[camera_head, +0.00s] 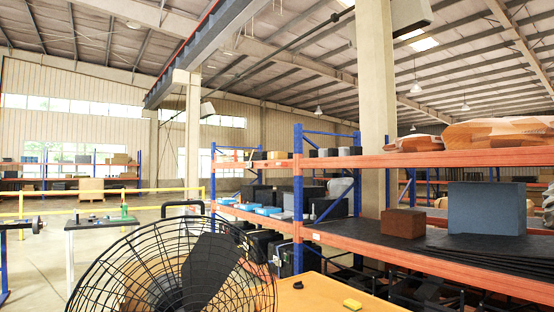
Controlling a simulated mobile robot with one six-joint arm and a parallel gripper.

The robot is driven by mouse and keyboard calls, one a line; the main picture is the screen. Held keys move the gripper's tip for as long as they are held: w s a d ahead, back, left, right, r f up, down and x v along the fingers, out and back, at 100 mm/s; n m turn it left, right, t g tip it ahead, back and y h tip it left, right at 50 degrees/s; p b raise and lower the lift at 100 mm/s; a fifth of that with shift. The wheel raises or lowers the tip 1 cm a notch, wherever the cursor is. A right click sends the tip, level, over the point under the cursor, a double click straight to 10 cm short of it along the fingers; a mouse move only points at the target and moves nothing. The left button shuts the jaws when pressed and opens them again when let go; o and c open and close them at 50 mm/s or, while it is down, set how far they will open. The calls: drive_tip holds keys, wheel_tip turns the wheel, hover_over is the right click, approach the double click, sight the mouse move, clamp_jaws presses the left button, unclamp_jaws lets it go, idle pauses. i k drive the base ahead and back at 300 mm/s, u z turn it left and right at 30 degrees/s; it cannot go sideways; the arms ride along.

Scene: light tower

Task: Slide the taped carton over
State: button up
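I cannot make out tape on any box from here. A small brown box (403,223) sits on the middle level of the orange and blue rack at the right, beside a larger blue-grey box (487,208). A tan carton-like box (91,189) stands low in the far left background, too small to show any tape. My gripper is not in view.
The rack (520,284) borders the right. A yellow railing (150,190) crosses the left; open floor (38,262) shows there.

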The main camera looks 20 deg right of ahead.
sight(275, 155)
drive_tip(key=u, duration=3.85)
drive_tip(key=i, duration=0.1)
drive_tip(key=z, duration=2.4)
drive_tip(key=i, duration=3.4)
